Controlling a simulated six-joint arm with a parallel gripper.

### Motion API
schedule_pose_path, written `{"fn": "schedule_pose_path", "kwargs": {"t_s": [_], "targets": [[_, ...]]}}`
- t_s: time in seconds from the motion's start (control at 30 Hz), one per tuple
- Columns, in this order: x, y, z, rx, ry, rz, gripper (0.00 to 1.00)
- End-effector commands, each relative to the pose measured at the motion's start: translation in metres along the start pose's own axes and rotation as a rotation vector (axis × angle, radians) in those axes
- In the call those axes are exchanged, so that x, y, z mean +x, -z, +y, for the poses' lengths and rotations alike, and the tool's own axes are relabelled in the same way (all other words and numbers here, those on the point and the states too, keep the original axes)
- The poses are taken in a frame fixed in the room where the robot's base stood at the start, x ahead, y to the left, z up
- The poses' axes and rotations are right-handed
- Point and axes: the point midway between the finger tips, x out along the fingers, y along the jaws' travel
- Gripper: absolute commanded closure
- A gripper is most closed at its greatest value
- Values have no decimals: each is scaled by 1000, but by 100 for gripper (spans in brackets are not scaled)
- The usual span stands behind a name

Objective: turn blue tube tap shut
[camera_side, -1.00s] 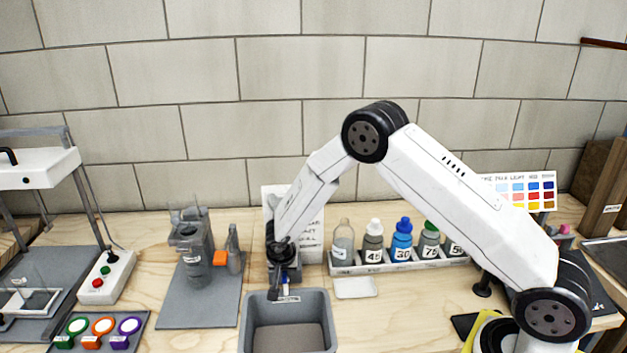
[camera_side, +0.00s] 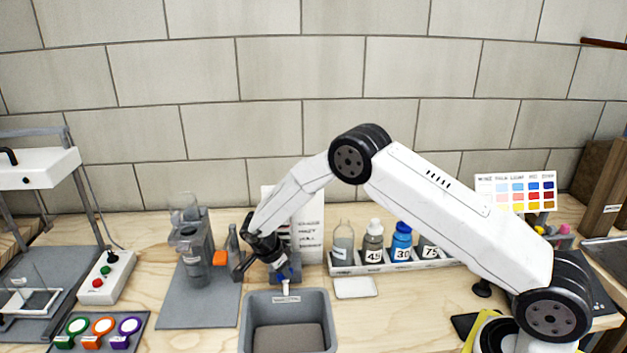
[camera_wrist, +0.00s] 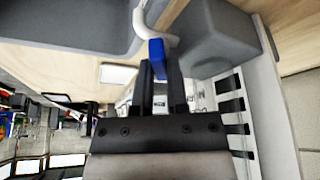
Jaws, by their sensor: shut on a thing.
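The blue tap handle (camera_wrist: 156,48) sits at the base of a curved white tube (camera_wrist: 142,18) in the wrist view. My gripper (camera_wrist: 163,62) is shut on the blue handle, with a dark finger on each side of it. In the side view my gripper (camera_side: 284,270) is tilted over the back edge of the grey bin, and the white spout (camera_side: 286,288) shows just below it. Most of the tap is hidden behind the gripper there.
The grey bin (camera_side: 247,322) stands in front of the tap. A grey stand (camera_side: 195,255) with an orange part is on the left. A rack of numbered bottles (camera_side: 372,268) and a white pad (camera_side: 355,288) are on the right. A lettered board (camera_side: 309,240) stands behind.

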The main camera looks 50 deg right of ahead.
Motion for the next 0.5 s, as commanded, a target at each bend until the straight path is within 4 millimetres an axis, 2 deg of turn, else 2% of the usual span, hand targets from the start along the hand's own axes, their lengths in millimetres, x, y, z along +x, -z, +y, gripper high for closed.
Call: {"fn": "schedule_pose_path", "kwargs": {"t_s": [0.5], "targets": [[0,-1,-2,417,-174,-1,100]]}}
